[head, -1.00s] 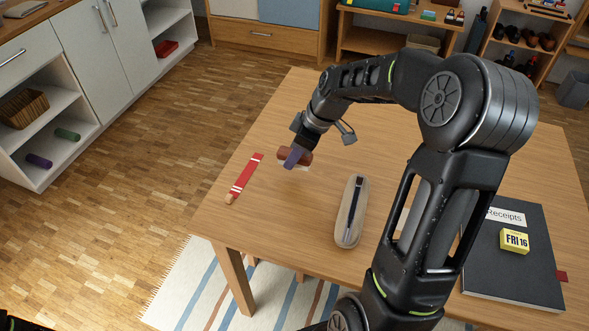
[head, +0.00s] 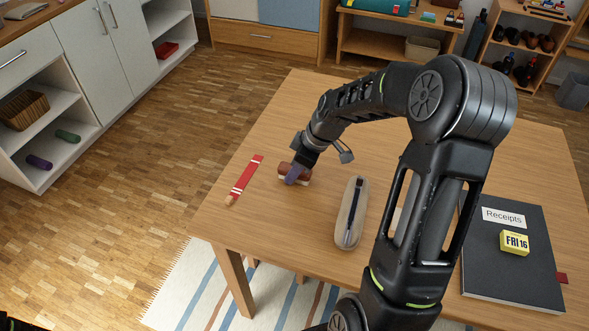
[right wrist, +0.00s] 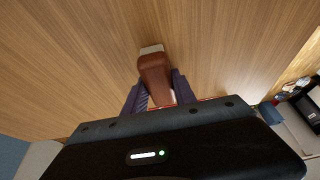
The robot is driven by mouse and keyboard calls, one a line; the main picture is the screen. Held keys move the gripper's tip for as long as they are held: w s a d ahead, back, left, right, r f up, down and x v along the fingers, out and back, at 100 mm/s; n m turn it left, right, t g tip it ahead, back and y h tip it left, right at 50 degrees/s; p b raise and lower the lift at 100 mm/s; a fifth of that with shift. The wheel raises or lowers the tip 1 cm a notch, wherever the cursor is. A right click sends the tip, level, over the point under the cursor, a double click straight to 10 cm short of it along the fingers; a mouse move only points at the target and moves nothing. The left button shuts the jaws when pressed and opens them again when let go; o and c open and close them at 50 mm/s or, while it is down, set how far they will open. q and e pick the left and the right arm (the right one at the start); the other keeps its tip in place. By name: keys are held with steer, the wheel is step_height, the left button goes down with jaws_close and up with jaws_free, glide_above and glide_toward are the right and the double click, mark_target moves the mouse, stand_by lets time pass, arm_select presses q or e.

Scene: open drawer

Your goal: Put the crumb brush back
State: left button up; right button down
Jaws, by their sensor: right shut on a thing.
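The crumb brush (head: 303,173) has a brown body with a pale bristle side and is at the left part of the wooden table. My right gripper (head: 292,174) is shut on it. In the right wrist view the brush (right wrist: 156,76) sticks out from between the two fingers of my right gripper (right wrist: 158,92). The brush is low over the table; I cannot tell whether it touches the top. My left gripper is not in view.
On the table (head: 270,225), a red striped strip (head: 245,177) lies left of the brush. An oblong beige case with a dark pen (head: 352,212) lies to its right. A black Receipts binder (head: 510,265) bears a yellow date block (head: 514,242). Open shelves (head: 60,115) stand at left.

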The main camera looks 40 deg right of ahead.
steer(key=shift+f, duration=0.15)
steer(key=c, duration=1)
jaws_free()
steer(key=shift+r, duration=0.3)
steer(key=v, duration=1.1)
steer(key=shift+s+d+r, duration=0.1)
steer(key=shift+r, duration=0.3)
